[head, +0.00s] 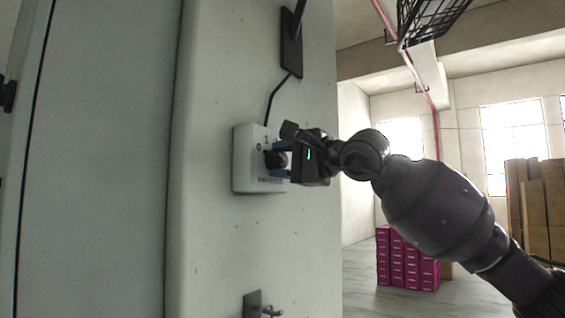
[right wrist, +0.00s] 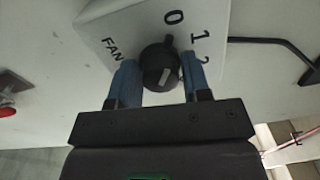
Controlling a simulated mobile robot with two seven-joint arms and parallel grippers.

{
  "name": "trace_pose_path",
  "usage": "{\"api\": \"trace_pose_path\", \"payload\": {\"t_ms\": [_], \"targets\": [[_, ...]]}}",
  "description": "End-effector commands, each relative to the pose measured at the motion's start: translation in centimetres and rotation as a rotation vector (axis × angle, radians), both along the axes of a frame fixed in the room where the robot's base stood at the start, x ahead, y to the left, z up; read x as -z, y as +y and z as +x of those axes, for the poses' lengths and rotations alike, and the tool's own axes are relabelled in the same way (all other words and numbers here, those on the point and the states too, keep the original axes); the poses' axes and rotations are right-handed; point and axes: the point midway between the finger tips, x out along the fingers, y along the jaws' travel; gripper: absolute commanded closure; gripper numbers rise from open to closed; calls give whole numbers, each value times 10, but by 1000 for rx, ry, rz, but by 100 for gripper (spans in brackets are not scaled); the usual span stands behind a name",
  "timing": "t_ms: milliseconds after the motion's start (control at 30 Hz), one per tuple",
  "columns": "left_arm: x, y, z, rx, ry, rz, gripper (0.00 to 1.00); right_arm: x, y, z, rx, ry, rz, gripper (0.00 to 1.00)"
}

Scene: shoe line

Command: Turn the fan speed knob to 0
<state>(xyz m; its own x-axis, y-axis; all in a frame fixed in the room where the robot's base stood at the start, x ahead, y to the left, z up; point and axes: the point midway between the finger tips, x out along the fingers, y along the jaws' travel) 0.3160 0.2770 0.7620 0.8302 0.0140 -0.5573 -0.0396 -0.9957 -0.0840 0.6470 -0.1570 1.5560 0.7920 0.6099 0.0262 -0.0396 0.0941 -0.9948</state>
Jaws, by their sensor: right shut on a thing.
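The fan speed knob (right wrist: 160,68) is black and round, on a white control box marked FAN, 0, 1 and a partly hidden 2 in the right wrist view. The box (head: 244,160) is fixed to the pale column in the head view, with the knob (head: 275,159) on its front. My right gripper (right wrist: 160,84) has its blue fingers on either side of the knob and is shut on it. In the head view my right gripper (head: 283,160) reaches the box from the right. The knob's raised tip points close to the 0. My left gripper is not in view.
A black cable (head: 270,100) runs up from the box to a dark plate (head: 291,45). A metal hook (head: 262,306) is on the column below. Pink boxes (head: 407,262) and brown cartons (head: 540,205) stand at the right, beyond my arm.

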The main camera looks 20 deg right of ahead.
Motion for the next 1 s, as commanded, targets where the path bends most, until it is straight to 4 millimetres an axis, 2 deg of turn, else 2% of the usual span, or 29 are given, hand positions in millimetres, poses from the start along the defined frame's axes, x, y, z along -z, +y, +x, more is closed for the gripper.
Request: {"api": "trace_pose_path", "payload": {"t_ms": [667, 700, 767, 800, 1000], "targets": [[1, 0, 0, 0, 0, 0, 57, -2, 0, -1, 0, -42, -48, 80], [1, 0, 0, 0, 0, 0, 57, -2, 0, -1, 0, -42, -47, 52], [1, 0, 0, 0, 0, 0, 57, -2, 0, -1, 0, -41, -48, 42], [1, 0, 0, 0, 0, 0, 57, -1, 0, -1, 0, -41, -48, 39], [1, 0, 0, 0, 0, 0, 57, -1, 0, 0, 0, -39, -47, 39]]}}
